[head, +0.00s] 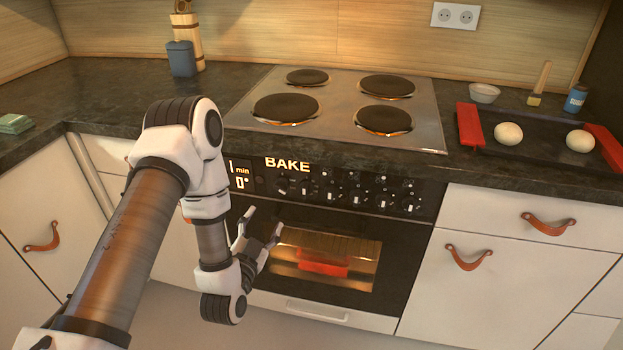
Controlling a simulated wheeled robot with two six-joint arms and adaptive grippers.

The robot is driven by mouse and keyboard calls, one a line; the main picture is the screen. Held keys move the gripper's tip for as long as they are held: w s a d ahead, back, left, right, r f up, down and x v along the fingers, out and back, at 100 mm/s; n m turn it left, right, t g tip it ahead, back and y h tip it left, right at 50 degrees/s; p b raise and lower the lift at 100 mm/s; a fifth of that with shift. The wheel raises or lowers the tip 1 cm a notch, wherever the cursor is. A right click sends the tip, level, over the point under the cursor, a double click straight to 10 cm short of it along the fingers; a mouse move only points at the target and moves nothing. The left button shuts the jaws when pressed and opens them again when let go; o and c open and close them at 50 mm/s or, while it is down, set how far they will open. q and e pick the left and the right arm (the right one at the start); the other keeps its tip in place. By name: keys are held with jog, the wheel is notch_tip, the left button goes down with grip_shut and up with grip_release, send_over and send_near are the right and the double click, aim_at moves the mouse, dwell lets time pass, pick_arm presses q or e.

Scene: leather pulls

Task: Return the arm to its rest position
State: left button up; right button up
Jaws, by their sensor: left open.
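My left arm comes in from the lower left, bends at the elbow above the counter edge and hangs down in front of the oven. My left gripper (262,226) is open and empty. Its fingers point up and to the right, in front of the left part of the oven door (398,262). I cannot tell how close the fingers are to the door. The oven door is shut, its window is lit, and a red object (322,263) shows inside. The display reads BAKE. My right gripper is not in view.
A cooktop (347,92) with several dark plates is above the oven. A dark tray (543,150) with red handles holds two pale round pieces on the right counter. Drawers with leather pulls (548,224) flank the oven. The floor in front is clear.

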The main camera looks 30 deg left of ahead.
pick_arm(q)
jog(key=s+d+f+m+g+h+p, duration=0.2)
jog(key=s+d+f+g+h+p, duration=0.3)
jog(key=d+p, duration=0.45)
jog(key=s+d+f+n+g, duration=0.1)
jog(key=s+f+n+g, duration=0.2)
jog(key=s+g, duration=0.3)
jog(key=s+f+n+g, duration=0.2)
jog(key=s+f+g, duration=0.2)
jog(key=s, duration=1.1)
jog(key=shift+d+f+n+g+y+p, duration=0.15)
jog(key=shift+d+n+g+y+p, duration=0.25)
jog(key=shift+g, duration=0.8)
